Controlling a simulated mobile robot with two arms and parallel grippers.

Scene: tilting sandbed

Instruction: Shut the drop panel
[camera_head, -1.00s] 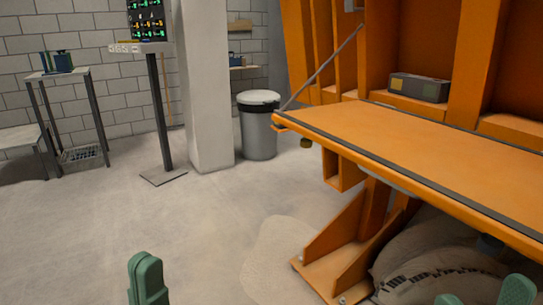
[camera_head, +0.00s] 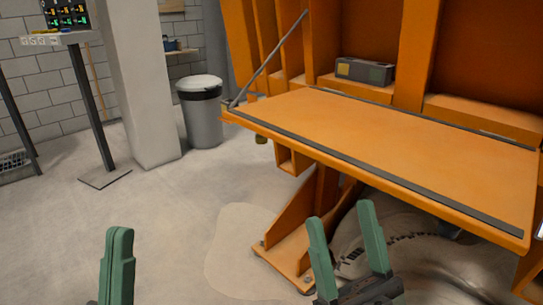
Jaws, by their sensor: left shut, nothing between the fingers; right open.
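The drop panel (camera_head: 400,142) is an orange flap with a dark edge strip, in the head view at the right. It is folded down and lies about level in front of the orange cabinet (camera_head: 415,55). A grey stay rod (camera_head: 270,57) runs from its left end up to the cabinet. My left gripper (camera_head: 118,232) is shut and empty, low at the left over the floor, well apart from the panel. My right gripper (camera_head: 343,212) is open and empty, with two green fingers pointing up, in front of and lower in the picture than the panel's front edge.
A grey box (camera_head: 364,70) sits inside the cabinet behind the panel. Orange legs (camera_head: 300,217) and pale sacks (camera_head: 400,240) are under the panel. A bin (camera_head: 201,115), a pillar (camera_head: 145,80) and a screen stand (camera_head: 92,110) are at the left. The floor between is clear.

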